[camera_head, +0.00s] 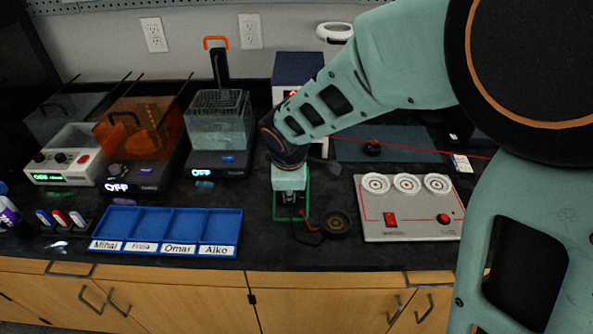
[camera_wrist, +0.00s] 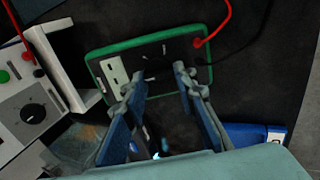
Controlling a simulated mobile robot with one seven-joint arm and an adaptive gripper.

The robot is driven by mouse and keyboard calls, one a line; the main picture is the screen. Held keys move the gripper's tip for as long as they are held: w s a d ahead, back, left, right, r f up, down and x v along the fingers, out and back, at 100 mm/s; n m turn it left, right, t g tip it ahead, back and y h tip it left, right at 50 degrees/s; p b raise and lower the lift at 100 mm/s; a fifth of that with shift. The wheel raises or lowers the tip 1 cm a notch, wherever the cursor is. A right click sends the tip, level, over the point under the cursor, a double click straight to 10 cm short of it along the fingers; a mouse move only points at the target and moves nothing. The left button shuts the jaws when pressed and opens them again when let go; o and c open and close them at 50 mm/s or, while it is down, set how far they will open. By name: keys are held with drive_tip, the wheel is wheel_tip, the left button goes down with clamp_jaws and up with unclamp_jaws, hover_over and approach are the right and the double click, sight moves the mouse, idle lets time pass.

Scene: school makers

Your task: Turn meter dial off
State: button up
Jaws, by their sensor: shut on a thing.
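The meter (camera_head: 291,213) is a dark handheld unit with a green rim, lying on the black bench under my gripper (camera_head: 291,196). In the wrist view the meter (camera_wrist: 117,72) shows a pale panel on its face, and a red lead plugs into one end. Its dark dial (camera_wrist: 155,70) is between the two fingertips of my gripper (camera_wrist: 158,78), which are shut on it with a gap the dial's width. The dial's pointer and the meter's markings are too dark to read.
A blue tray (camera_head: 185,208) with named compartments lies left of the meter. A grey panel (camera_head: 410,222) with a red switch is to its right. A round black piece (camera_head: 336,222) sits close beside the meter. A white box with knobs (camera_wrist: 22,120) stands near my gripper.

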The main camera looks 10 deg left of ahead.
drive_tip(key=o, duration=1.2)
drive_tip(key=shift+c, duration=0.2)
drive_tip(key=a+v, duration=0.1)
drive_tip(key=v, duration=0.6)
drive_tip(key=shift+d+r, duration=0.2)
drive_tip(key=shift+d, duration=0.3)
drive_tip(key=shift+s, duration=0.1)
